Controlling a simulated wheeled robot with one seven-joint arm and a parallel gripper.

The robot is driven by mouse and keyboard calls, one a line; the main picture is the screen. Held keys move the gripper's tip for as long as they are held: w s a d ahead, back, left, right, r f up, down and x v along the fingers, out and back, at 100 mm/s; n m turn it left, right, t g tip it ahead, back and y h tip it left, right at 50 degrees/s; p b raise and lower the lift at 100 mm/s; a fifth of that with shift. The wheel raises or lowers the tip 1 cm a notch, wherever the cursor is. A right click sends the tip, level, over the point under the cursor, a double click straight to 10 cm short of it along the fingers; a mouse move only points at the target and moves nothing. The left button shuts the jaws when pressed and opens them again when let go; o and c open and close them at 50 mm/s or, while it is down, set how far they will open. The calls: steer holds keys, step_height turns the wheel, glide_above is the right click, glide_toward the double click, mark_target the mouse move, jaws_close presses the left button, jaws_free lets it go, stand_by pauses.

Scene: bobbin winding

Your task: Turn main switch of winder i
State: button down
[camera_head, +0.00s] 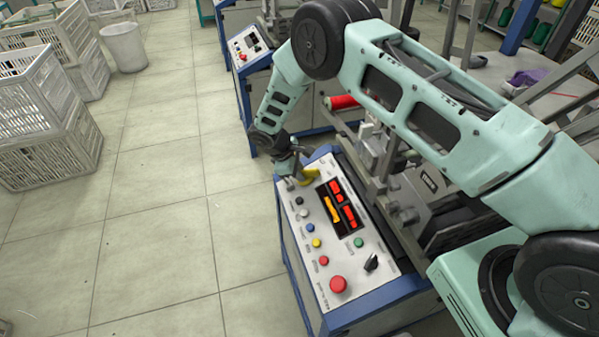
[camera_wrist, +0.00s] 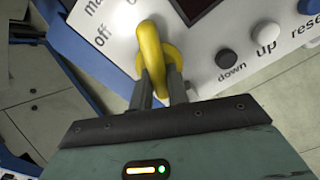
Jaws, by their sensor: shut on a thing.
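The winder's control panel (camera_head: 318,238) has a white face in a blue frame, with a red and orange display (camera_head: 342,203). The yellow main switch (camera_head: 308,176) is at the panel's far left end, partly covered by my gripper (camera_head: 288,168). In the wrist view the yellow switch handle (camera_wrist: 152,58) stands near the printed words "main" and "off". My gripper (camera_wrist: 162,85) is shut on the switch handle, with one dark finger on each side of it. The lower part of the handle is between the fingers.
Buttons "down" (camera_wrist: 227,59) and "up" (camera_wrist: 265,32) lie right of the switch. The panel also has a red button (camera_head: 338,284) and a black knob (camera_head: 371,262). Another winder's panel (camera_head: 249,45) stands behind. White crates (camera_head: 40,120) stand left; the floor between is clear.

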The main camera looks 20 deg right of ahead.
steer(key=n+b, duration=0.1)
steer(key=n, duration=0.5)
steer(key=shift+s, duration=0.15)
steer(key=n, duration=0.5)
steer(key=shift+s+n, duration=0.15)
steer(key=shift+n, duration=0.15)
stand_by(0.4)
steer(key=c, duration=1.4)
jaws_free()
steer(key=shift+o, duration=0.2)
steer(key=b+v, duration=0.1)
steer(key=v, duration=1.6)
steer(key=shift+a+r, duration=0.15)
steer(key=shift+r, duration=0.05)
